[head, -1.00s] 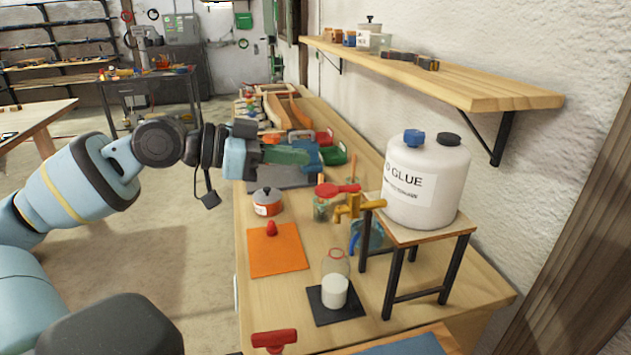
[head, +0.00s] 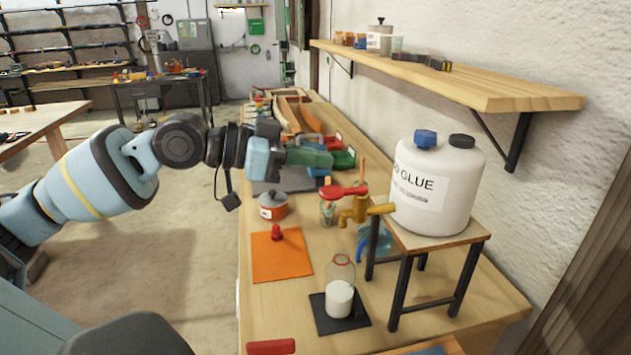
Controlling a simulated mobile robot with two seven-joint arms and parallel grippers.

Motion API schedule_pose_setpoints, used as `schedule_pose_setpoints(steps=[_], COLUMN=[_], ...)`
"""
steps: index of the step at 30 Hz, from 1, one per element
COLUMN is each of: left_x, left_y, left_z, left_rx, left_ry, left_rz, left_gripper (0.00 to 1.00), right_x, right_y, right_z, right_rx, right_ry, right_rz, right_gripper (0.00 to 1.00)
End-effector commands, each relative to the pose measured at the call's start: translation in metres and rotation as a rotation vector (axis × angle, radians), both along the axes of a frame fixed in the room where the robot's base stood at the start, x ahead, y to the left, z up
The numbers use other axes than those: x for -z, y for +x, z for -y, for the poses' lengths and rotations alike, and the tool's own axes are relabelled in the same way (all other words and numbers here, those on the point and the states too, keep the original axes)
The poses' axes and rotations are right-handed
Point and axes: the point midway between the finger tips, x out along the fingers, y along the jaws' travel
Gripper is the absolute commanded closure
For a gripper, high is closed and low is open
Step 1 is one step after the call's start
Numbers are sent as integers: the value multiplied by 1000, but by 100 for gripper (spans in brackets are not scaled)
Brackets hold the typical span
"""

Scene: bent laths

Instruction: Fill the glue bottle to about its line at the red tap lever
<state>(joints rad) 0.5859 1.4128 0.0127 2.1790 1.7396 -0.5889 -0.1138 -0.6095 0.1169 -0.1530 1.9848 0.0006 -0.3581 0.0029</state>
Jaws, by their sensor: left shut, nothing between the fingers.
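The clear glue bottle (head: 340,288) stands upright on a dark square pad (head: 322,321), with white glue in its lower part and a red ring at its mouth. I cannot make out its line. The brass tap (head: 360,209) is above it, with the red tap lever (head: 343,192) on top, pointing left. No stream of glue shows. The white tank marked GLUE (head: 434,188) sits on a small stand behind the tap. My left gripper (head: 330,159) is shut and empty, above and beyond the lever, apart from it. My right gripper is not in view.
A red nozzle cap (head: 278,233) stands on an orange mat (head: 281,262). Bins crowd the bench's far part. A wall shelf (head: 450,82) juts out above. The floor to the left is open.

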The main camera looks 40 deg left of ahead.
Motion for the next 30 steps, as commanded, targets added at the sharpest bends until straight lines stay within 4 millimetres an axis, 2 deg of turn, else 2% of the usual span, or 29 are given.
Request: schedule_pose_setpoints(steps=[18, 30], left_x=[37, 40], left_y=[0, 0], left_z=[0, 0], left_rx=[1, 0], left_ry=[1, 1], left_rz=[0, 1], left_gripper=[100, 100], right_x=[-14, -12], right_y=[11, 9], right_z=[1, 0], right_rx=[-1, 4], right_ry=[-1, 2], right_rz=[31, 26], right_gripper=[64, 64])
